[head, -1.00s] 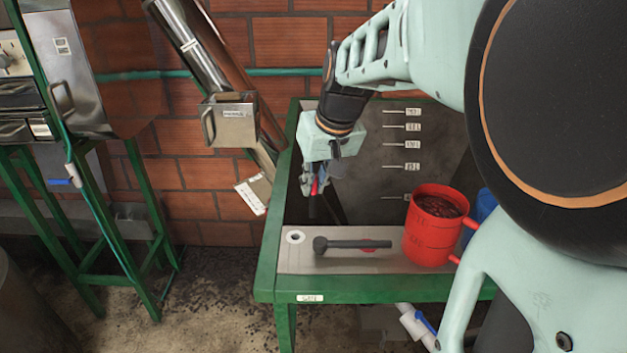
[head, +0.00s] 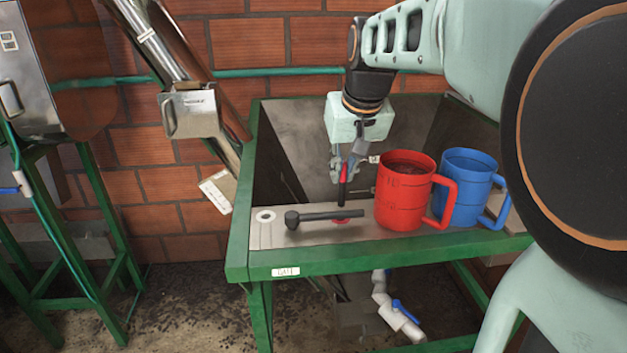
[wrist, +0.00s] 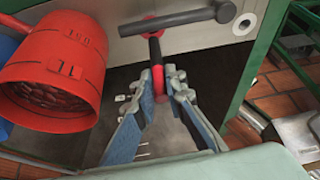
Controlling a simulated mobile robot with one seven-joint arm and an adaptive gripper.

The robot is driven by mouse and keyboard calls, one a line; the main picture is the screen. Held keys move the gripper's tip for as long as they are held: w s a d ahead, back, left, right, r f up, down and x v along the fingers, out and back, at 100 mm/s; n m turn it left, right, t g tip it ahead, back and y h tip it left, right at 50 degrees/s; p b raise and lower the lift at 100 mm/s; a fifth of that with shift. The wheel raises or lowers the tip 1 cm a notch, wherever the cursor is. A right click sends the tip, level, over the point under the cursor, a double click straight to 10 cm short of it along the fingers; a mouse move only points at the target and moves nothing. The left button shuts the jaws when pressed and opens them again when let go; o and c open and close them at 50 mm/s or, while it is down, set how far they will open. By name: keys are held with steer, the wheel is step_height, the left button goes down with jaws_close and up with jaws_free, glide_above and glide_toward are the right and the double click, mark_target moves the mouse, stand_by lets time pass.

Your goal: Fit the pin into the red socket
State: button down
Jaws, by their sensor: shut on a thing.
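My gripper (head: 345,172) is shut on a slim pin with a red upper part and a black lower end. The pin (wrist: 155,50) points down, close to upright in the head view. The red socket (head: 345,221) is a small red patch on the grey ledge, partly hidden by a black hammer-shaped handle (head: 325,214). In the wrist view, red shows beside the same handle (wrist: 170,20), and the pin's black tip overlaps that red. I cannot tell whether the tip touches the socket or stays above it.
A red mug (head: 400,205) with dark contents stands just right of the socket, with a blue mug (head: 462,185) beyond it. A white ring socket (head: 265,216) is at the ledge's left end. The green-framed tank (head: 285,150) opens behind the ledge.

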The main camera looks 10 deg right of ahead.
mark_target(343, 195)
steer(key=shift+f, duration=3.5)
steer(key=shift+f, duration=0.1)
steer(key=shift+f+b, duration=0.15)
steer(key=shift+b, duration=0.15)
steer(key=c, duration=2)
jaws_free()
